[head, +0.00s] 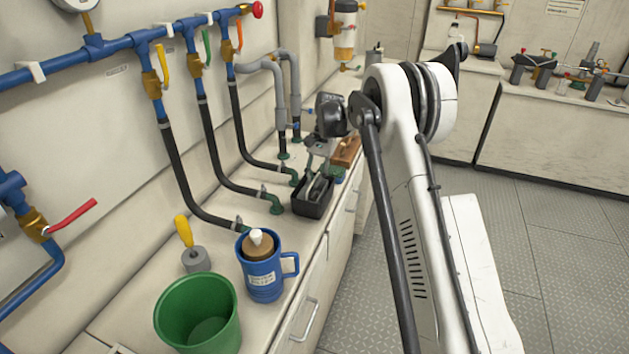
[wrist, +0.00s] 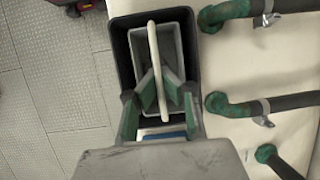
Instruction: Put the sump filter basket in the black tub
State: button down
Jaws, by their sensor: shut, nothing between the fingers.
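The black tub (head: 309,208) stands on the counter near its front edge, and its dark rim also shows in the wrist view (wrist: 122,62). The sump filter basket, a grey box with a pale bar handle, sits inside the tub in the wrist view (wrist: 178,42); in the head view it is mostly hidden. My gripper (head: 318,178) points down over the tub. In the wrist view its green fingers (wrist: 161,88) converge at the handle, one to each side, but they are shut with nothing held.
Black hoses with green ends (head: 276,206) meet the counter close behind the tub. A blue mug (head: 263,280), a green bucket (head: 198,312) and a yellow-handled tool (head: 194,258) stand nearer. A wooden piece (head: 346,151) lies beyond the tub. The floor on the right is clear.

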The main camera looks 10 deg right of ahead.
jog(key=shift+f, duration=0.35)
jog(key=c, duration=2.5)
grip_release()
jog(key=o, duration=0.5)
jog(key=v, duration=1.2)
jog(key=shift+s, duration=0.1)
